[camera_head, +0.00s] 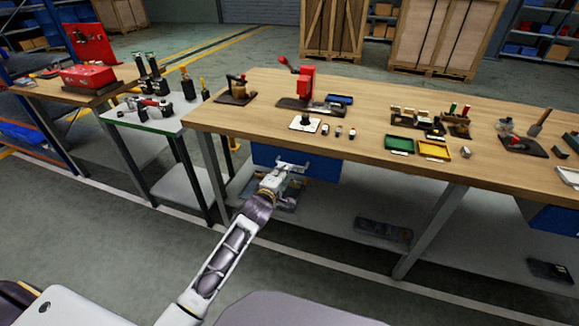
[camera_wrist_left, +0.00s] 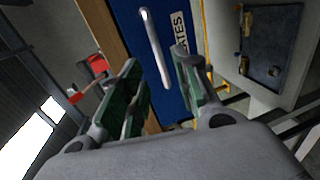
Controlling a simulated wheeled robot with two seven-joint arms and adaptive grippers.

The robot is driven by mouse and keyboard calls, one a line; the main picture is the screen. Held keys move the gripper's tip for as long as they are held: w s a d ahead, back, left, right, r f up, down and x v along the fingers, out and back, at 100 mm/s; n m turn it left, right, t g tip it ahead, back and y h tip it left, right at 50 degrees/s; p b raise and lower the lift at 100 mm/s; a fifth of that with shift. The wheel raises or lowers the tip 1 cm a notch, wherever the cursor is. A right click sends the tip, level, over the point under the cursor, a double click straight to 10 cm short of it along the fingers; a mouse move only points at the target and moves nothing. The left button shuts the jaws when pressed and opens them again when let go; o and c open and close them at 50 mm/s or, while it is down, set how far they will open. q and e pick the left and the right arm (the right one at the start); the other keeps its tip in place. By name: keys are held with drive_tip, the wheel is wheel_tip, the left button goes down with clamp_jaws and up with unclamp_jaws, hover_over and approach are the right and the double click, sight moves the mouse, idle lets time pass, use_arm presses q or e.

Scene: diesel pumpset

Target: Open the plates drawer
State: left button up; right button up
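The plates drawer (camera_head: 322,168) is a blue box under the left part of the long wooden workbench. In the left wrist view its blue front (camera_wrist_left: 187,97) carries a white label (camera_wrist_left: 180,38), of which "ATES" is readable. A pale bar handle (camera_wrist_left: 153,45) is on that front. The drawer looks shut. My left gripper (camera_head: 292,167) is in front of the drawer, below the bench edge. In the left wrist view its fingers (camera_wrist_left: 157,75) are open, with the handle showing in the gap between them. I cannot tell whether they touch it. My right gripper is out of view.
The workbench (camera_head: 372,147) holds a red press (camera_head: 306,82), trays and small parts. A second blue drawer (camera_head: 556,222) hangs at the far right. A lower shelf (camera_head: 335,215) runs beneath the bench. A small green-edged table (camera_head: 172,127) stands to the left. The floor in front is clear.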

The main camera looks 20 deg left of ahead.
use_arm(q)
drive_tip(key=b+x, duration=0.1)
drive_tip(key=x, duration=0.6)
drive_tip(key=shift+w, duration=0.4)
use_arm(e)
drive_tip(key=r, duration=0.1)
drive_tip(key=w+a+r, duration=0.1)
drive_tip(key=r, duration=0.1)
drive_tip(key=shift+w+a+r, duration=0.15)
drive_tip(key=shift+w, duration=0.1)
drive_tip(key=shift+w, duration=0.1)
use_arm(q)
drive_tip(key=shift+f, duration=0.1)
clamp_jaws()
